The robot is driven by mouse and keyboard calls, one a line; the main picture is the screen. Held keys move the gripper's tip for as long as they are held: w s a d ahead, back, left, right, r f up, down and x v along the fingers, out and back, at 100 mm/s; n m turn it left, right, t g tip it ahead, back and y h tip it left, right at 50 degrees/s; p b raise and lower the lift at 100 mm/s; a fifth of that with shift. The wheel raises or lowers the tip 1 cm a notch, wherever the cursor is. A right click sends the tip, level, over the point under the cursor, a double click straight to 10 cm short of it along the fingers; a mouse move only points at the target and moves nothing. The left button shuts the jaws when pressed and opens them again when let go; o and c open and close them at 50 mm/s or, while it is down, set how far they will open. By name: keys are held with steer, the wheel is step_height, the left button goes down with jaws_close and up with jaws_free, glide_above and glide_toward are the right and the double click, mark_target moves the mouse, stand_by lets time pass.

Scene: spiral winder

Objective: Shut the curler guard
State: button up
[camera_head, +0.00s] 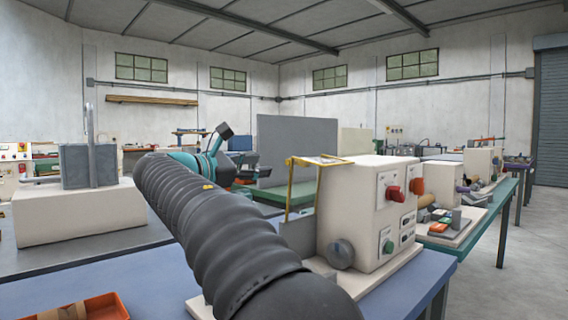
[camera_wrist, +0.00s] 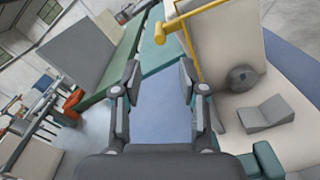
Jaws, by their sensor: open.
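The curler guard (camera_head: 290,185) is a thin yellow bar frame on the left side of the cream machine (camera_head: 350,220). One part runs level by the machine's top, and one leg hangs down at the left. In the wrist view the yellow guard (camera_wrist: 178,24) crosses the upper middle, ahead and to the right of my fingers. My gripper (camera_wrist: 160,70) is open and empty, its fingers apart with the blue table between them. In the head view my gripper (camera_head: 247,168) is beyond my arm, left of the guard and apart from it. My arm hides part of the machine's base.
A grey panel (camera_head: 295,150) stands behind. An orange tray (camera_head: 105,307) lies at the front left of the blue table (camera_head: 150,280). More machines stand at the right.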

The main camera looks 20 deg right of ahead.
mark_target(287, 162)
steer(key=x, duration=0.9)
steer(key=shift+w+d+f, duration=0.1)
steer(key=shift+d, duration=0.25)
jaws_close()
